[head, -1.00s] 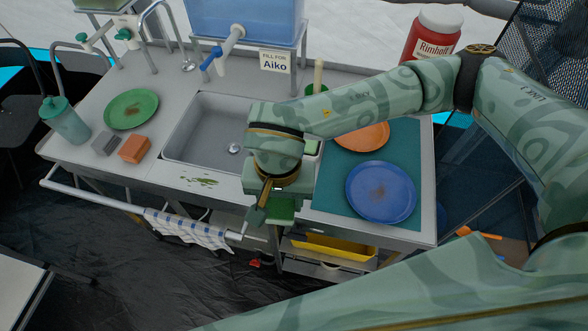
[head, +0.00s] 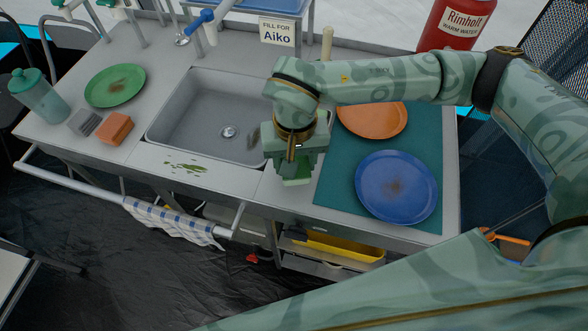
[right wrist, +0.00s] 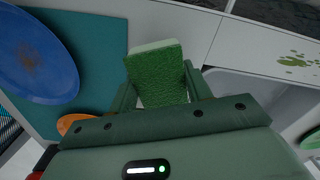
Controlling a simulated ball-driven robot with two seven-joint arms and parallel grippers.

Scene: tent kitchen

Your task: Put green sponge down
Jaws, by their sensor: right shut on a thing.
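The green sponge (right wrist: 157,78) is held between the fingers of my right gripper (right wrist: 160,90), with its rough green face and pale edge showing in the right wrist view. In the head view the sponge (head: 296,182) shows below my right gripper (head: 297,165), which points down over the counter strip between the sink and the teal mat. I cannot tell whether the sponge touches the counter. My left gripper is not in view.
The sink (head: 205,120) lies to the left and is empty. A blue plate (head: 397,188) and an orange plate (head: 373,119) lie on the teal mat (head: 335,190) at the right. An orange sponge (head: 115,128), grey sponge (head: 84,122) and green plate (head: 115,85) are at left. Green smears (head: 184,166) mark the front counter.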

